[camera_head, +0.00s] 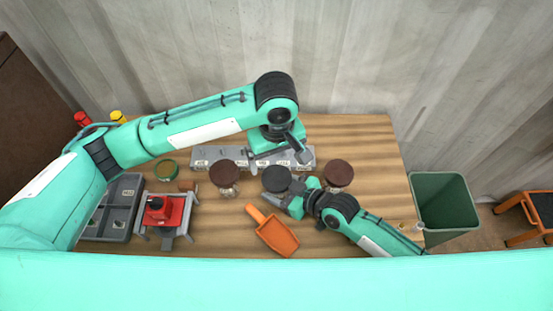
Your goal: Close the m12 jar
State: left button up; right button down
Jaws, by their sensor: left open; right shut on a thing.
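Three jars stand in a row on the wooden table: a left one with a brown lid (225,171), a middle one with a dark round top (276,178) and a right one with a brown lid (338,172). I cannot read which is the m12 jar. My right gripper (288,199) is shut at the middle jar's side; its grip is partly hidden, but the jar appears to be between its fingers. My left gripper (297,154) is open above the grey labelled strip, behind and above the middle jar. I cannot tell whether the dark top is fully seated.
An orange scoop (277,236) lies in front of the jars. A red device on a grey stand (165,211), a green-rimmed round item (166,170) and a grey tray (122,192) are at left. The grey strip (205,154) lies behind. A green bin (443,203) stands off the table's right edge.

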aim_at(276, 177)
pick_arm(q)
jog(key=shift+f, duration=0.1)
jog(key=shift+f, duration=3.9)
jog(key=c, duration=1.1)
jog(key=shift+m, duration=1.7)
jog(key=shift+a, duration=0.1)
